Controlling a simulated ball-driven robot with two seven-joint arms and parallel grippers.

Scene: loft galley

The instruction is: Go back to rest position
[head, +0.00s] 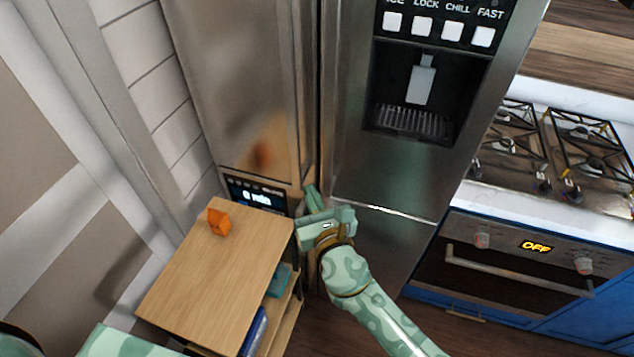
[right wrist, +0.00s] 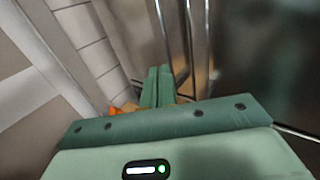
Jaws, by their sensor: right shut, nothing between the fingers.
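My right gripper (head: 312,198) is shut and empty. It is in front of the steel fridge (head: 395,200), close to the door edges and beside the right end of the wooden shelf unit. In the right wrist view its closed green fingers (right wrist: 157,88) point toward the steel fronts and handles. I cannot tell whether the fingertips touch the fridge. My left gripper is not in view; a green part of my own body shows at the bottom left of the head view.
An orange block (head: 219,222) sits on the wooden shelf unit (head: 190,275), which has a blue item and a teal item on its lower shelves. A stove with an oven (head: 520,255) reading OFF stands at right. A panelled wall is at left. Dark floor shows between.

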